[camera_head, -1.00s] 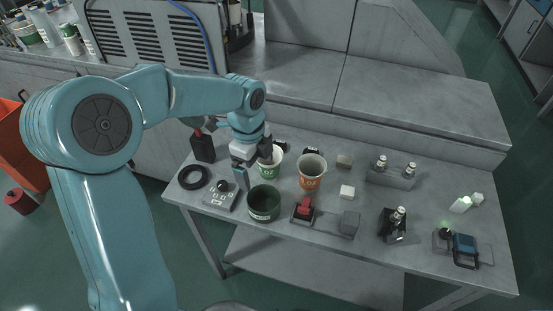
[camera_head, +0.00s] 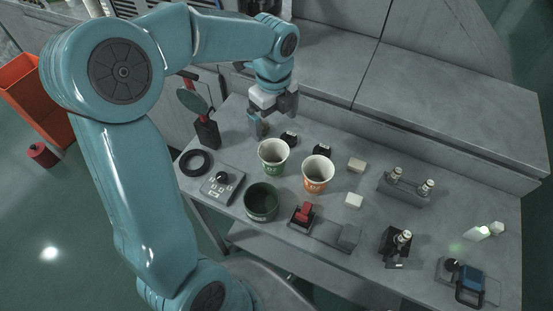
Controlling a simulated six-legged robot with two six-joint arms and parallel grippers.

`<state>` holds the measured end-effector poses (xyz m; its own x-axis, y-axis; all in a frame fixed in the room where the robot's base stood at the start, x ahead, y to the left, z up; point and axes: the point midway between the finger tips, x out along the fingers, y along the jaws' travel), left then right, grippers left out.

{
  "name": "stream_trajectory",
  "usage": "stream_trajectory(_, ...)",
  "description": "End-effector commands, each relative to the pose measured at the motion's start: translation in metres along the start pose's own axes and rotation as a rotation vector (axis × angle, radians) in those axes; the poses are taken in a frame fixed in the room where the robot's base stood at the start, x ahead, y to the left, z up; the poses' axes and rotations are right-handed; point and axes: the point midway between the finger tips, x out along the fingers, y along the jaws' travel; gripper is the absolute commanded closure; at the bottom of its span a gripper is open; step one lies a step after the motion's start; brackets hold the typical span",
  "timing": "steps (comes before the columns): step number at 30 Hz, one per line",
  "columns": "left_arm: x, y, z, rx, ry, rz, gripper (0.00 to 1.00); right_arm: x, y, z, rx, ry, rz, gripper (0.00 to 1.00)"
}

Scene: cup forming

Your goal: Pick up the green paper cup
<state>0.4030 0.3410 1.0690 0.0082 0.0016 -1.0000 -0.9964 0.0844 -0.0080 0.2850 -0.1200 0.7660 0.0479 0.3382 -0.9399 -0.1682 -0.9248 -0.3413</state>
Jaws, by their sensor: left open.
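The green paper cup (camera_head: 272,158) stands upright on the table, white inside with a green outer band. An orange paper cup (camera_head: 317,175) stands just to its right. My left gripper (camera_head: 268,128) is open and empty, above and behind the green cup, and appears apart from it. Its fingers point down towards the table. My right gripper is not in view.
A dark green round container (camera_head: 261,203) stands in front of the green cup. A control box (camera_head: 221,186) and a black ring (camera_head: 195,163) lie to the left. A red-switch device (camera_head: 303,214), small blocks (camera_head: 356,165) and a vial rack (camera_head: 406,187) stand to the right.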

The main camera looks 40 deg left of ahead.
Motion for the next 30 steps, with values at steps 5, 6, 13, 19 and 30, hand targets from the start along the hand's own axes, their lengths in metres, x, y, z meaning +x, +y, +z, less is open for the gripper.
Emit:
stream_trajectory(5, 0.045, 0.004, -0.002, 0.001, 0.003, 0.008, 0.0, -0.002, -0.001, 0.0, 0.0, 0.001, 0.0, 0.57)
stream_trajectory(6, 0.054, 0.004, -0.002, 0.0, 0.003, 0.008, 0.0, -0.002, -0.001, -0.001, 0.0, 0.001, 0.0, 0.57)
stream_trajectory(13, 0.09, 0.004, -0.002, 0.0, 0.001, 0.003, 0.0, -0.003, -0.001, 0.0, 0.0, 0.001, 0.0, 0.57)
stream_trajectory(19, 0.107, 0.005, -0.003, 0.002, 0.002, 0.006, 0.0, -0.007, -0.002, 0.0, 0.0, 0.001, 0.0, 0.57)
stream_trajectory(30, 0.147, 0.005, -0.003, 0.001, 0.002, 0.001, 0.0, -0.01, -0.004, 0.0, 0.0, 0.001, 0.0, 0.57)
